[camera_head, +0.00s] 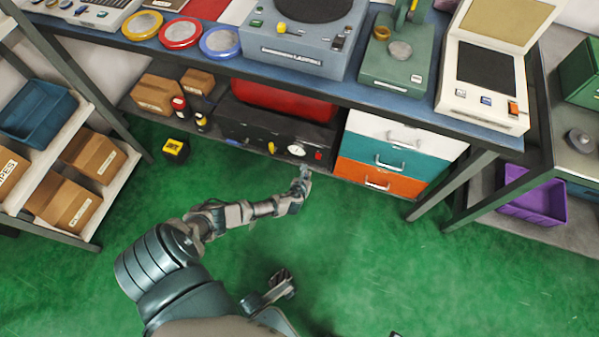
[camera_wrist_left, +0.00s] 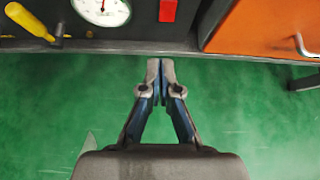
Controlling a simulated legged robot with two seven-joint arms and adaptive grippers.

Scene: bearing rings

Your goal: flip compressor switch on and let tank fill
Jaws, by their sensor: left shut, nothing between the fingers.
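The compressor (camera_head: 268,135) sits on the low shelf under the bench, with a red tank (camera_head: 285,100) behind its black front panel. The panel carries a yellow-handled lever (camera_wrist_left: 30,21), a round white gauge (camera_wrist_left: 102,8) and a red switch (camera_wrist_left: 168,10). The switch also shows small in the head view (camera_head: 319,155). My left gripper (camera_head: 305,172) is shut and empty, just in front of and below the switch, apart from it in the left wrist view (camera_wrist_left: 160,66). The gauge needle's reading is unclear. My right gripper (camera_head: 284,281) seems to show low in the head view; its jaws are unclear.
A drawer unit (camera_head: 390,160) with white, teal and orange fronts stands right of the compressor. Small bottles (camera_head: 181,107) and cardboard boxes (camera_head: 157,94) stand left of it. A yellow-black block (camera_head: 175,149) lies on the green floor (camera_head: 430,270), which is mostly clear.

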